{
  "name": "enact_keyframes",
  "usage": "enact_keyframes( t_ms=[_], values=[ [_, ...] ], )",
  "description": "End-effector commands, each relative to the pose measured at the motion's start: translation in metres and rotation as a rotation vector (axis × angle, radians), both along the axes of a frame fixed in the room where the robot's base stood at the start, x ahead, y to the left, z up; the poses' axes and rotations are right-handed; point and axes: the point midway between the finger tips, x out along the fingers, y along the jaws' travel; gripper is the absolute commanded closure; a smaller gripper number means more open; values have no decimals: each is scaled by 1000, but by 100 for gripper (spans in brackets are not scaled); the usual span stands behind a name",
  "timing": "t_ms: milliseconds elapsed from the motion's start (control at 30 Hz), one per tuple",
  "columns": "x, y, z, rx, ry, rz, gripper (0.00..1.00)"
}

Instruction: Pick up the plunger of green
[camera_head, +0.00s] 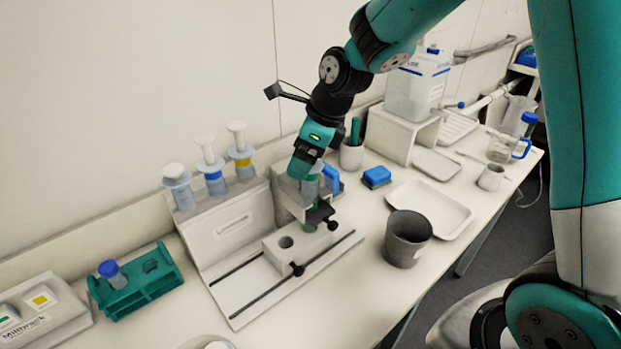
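A green-banded syringe (312,187) stands upright in the white stand (262,282) below my gripper, and its lower end shows green. Its plunger top is hidden behind my gripper (307,172). My gripper points down and sits at the top of this syringe. Its fingertips are hidden or too small to make out, so I cannot tell whether they are open or touch the plunger. A black clamp piece (320,214) is around or beside the syringe's lower part.
Syringes with grey (178,186), blue (212,168) and yellow (240,157) bands stand in the white rack (232,228) at left. A teal rack (138,290) stands further left. A dark grey beaker (407,240), white tray (445,215) and blue sponge (377,176) are at right.

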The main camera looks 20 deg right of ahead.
Motion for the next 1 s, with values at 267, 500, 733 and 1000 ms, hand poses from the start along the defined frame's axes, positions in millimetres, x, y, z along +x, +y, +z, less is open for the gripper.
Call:
enact_keyframes(
  t_ms=[267,500,733,1000],
  values=[
    [0,0,0,1,-1,0,32],
    [0,0,0,0,-1,0,77],
    [0,0,0,0,-1,0,77],
    [1,0,18,2,-7,1,77]
  ],
)
